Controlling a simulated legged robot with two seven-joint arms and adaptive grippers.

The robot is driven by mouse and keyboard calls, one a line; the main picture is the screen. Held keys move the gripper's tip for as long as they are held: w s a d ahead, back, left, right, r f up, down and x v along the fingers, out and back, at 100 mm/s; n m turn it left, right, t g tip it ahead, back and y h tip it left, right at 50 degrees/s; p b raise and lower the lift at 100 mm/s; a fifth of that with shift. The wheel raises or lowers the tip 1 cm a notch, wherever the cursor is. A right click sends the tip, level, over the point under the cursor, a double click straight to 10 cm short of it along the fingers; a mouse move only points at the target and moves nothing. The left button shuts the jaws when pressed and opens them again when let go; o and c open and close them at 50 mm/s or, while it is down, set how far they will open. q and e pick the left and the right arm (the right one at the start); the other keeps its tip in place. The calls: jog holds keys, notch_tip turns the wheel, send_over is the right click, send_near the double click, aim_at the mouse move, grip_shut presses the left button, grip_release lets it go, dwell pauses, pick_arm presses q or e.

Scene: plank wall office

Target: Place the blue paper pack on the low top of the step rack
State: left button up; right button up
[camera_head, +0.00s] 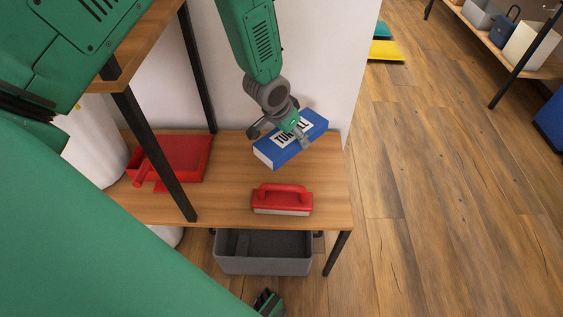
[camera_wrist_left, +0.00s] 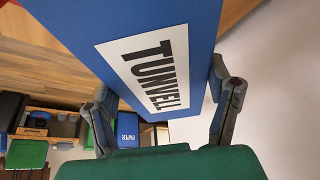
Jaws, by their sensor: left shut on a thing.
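The blue paper pack (camera_head: 297,151) has a white label reading TUNVELL. It is at the back right of the low wooden top of the step rack (camera_head: 225,205), slightly tilted in the picture. I cannot tell whether it touches the wood. My left gripper (camera_head: 282,132) reaches down from above and is shut on the pack. In the left wrist view the pack (camera_wrist_left: 125,25) fills the space between the two fingers (camera_wrist_left: 165,105). What seems to be my right gripper (camera_head: 268,303) shows only partly at the bottom edge; its jaws are unclear.
A red brush with handle (camera_head: 283,200) stands in front of the pack. A red dustpan (camera_head: 185,158) lies left, behind a black post (camera_head: 152,155). A grey bin (camera_head: 263,252) is underneath. A white wall (camera_head: 325,60) rises behind; open floor lies right.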

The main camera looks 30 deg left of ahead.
pick_arm(q)
jog(key=b, duration=0.2)
send_over(292, 161)
jog(key=s, duration=0.1)
notch_tip(292, 161, down, 6)
jog(key=shift+s+a+f, duration=0.1)
jog(key=shift+f, duration=0.1)
jog(key=shift+a+f, duration=0.2)
jog(key=shift+f, duration=0.3)
jog(key=f+b, duration=0.1)
jog(key=f, duration=0.2)
jog(key=shift+d, duration=0.2)
jog(key=shift+r, duration=0.1)
jog(key=o, duration=1.2)
jog(key=shift+c, duration=0.2)
jog(key=o, duration=0.4)
jog(key=shift+s+a, duration=0.1)
